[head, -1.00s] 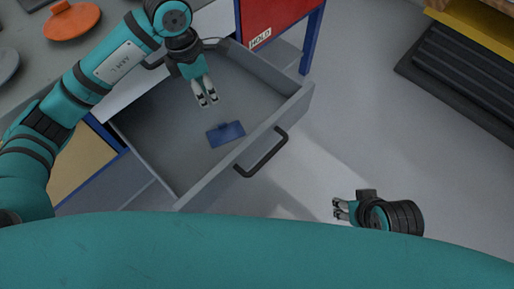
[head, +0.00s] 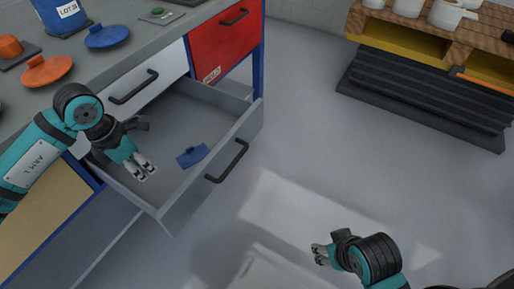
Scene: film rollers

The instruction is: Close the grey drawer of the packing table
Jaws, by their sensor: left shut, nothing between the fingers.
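The grey drawer (head: 207,192) of the packing table (head: 180,42) is pulled well out, below a white drawer. Its black bar handle (head: 227,161) is on the front panel facing right. A small blue item (head: 192,155) lies inside on the drawer floor. My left gripper (head: 141,172) is shut and empty, above the left part of the drawer, apart from the handle. My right gripper (head: 317,254) is over the floor at lower right, away from the drawer. Its fingers are small and I cannot tell whether they are open.
A white drawer (head: 170,74) and a red drawer (head: 226,40) are shut above. Orange (head: 47,70) and blue (head: 108,36) discs lie on the tabletop. A wooden-topped bench (head: 410,22) with white pots stands at upper right. The floor (head: 300,130) between is clear.

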